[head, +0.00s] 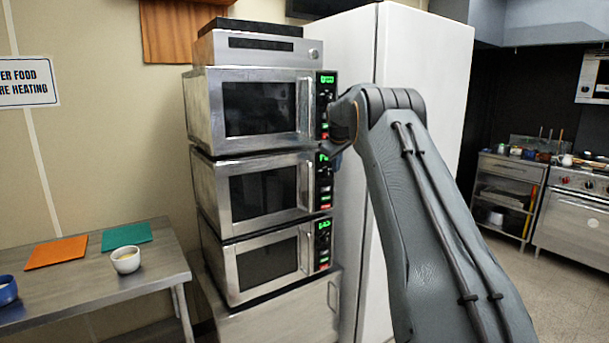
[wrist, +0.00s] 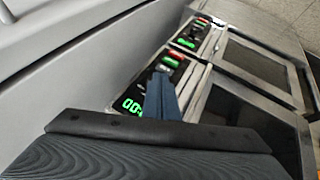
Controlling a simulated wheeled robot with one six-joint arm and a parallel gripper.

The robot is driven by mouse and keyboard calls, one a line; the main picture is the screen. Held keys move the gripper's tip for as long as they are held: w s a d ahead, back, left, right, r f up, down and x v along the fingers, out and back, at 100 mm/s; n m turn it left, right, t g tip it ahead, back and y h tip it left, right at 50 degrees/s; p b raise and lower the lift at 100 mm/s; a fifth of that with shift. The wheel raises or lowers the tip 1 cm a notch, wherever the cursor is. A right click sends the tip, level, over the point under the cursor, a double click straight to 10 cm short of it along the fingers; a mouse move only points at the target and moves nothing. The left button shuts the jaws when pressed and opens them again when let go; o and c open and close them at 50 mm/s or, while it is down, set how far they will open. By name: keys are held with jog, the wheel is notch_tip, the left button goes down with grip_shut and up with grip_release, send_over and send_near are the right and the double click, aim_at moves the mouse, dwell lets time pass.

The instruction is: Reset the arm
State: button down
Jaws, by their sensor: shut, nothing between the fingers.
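My arm reaches forward from the lower right in the head view and bends at the microwave stack. My gripper (wrist: 158,82) is shut and empty in the wrist view, close to a microwave control panel (wrist: 134,104) with a green display. Whether it touches the panel I cannot tell. In the head view the gripper is mostly hidden behind the arm, beside the panels of the top microwave (head: 262,106) and the middle microwave (head: 264,192). All three microwave doors look shut.
The bottom microwave (head: 267,262) stands on a steel cabinet. A tall white fridge (head: 428,62) is right behind my arm. A steel table (head: 90,282) at left holds an orange mat (head: 57,252), a green mat (head: 127,235), a white bowl (head: 125,260) and a blue bowl (head: 6,290). Floor shows at right.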

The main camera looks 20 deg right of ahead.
jog(key=s+a+f+m+g+y+b, duration=0.1)
jog(key=s+a+f, duration=0.4)
jog(key=s+a, duration=0.45)
jog(key=s+a+f+m+g+y+b, duration=0.1)
jog(key=s+a+f+b, duration=0.1)
jog(key=s+a+f, duration=0.5)
jog(key=s+a+f+g, duration=0.1)
jog(key=s+a+f, duration=0.2)
jog(key=s, duration=0.8)
jog(key=s+a+f+m+g+b, duration=0.1)
jog(key=s+a+f, duration=0.2)
jog(key=s+a, duration=0.4)
jog(key=s+a+f+m+g+y+b, duration=0.1)
jog(key=s+a+f, duration=0.3)
jog(key=s, duration=1.3)
jog(key=shift+s+a, duration=0.2)
jog(key=shift+a, duration=0.25)
jog(key=shift+d, duration=0.1)
